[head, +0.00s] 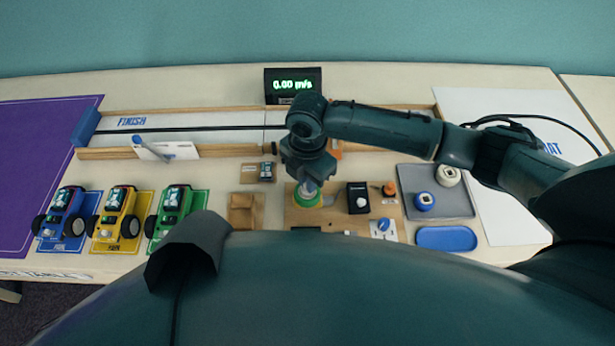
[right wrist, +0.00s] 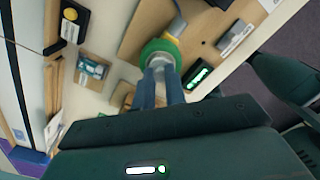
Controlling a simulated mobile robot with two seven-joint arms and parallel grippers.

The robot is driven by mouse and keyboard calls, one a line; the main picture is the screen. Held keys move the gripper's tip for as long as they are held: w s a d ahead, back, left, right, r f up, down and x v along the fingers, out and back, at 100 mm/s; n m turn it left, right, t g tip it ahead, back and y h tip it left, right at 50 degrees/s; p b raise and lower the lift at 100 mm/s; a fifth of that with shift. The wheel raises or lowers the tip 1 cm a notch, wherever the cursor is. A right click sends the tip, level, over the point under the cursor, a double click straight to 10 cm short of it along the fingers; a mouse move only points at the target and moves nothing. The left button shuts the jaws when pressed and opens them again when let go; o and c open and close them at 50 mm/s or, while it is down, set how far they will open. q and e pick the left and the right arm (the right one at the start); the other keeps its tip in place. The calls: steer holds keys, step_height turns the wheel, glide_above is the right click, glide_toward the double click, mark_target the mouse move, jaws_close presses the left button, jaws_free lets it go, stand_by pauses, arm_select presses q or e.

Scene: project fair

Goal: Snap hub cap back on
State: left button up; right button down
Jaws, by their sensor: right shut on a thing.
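My right gripper (head: 309,184) points down over the wooden board at the middle of the table. It is shut on a small pale grey piece, seemingly the hub cap (right wrist: 158,62), between its fingertips. A green ring-shaped part (head: 307,198) lies right at the fingertips; it also shows in the right wrist view (right wrist: 160,48). The cap is over or against the green part's middle; whether it is seated cannot be told. The fingers partly hide both. My left gripper does not show.
A grey tray (head: 460,208) with spools and a blue tray (head: 446,238) lie right. Blue, yellow and green cars (head: 171,210) stand left. A track (head: 215,134) runs behind.

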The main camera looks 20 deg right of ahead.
steer(key=shift+f+p, duration=0.15)
steer(key=shift+p, duration=0.6)
stand_by(0.8)
stand_by(0.4)
steer(key=c, duration=0.9)
jaws_free()
steer(key=shift+r+p, duration=0.9)
steer(key=shift+r, duration=2.6)
jaws_close()
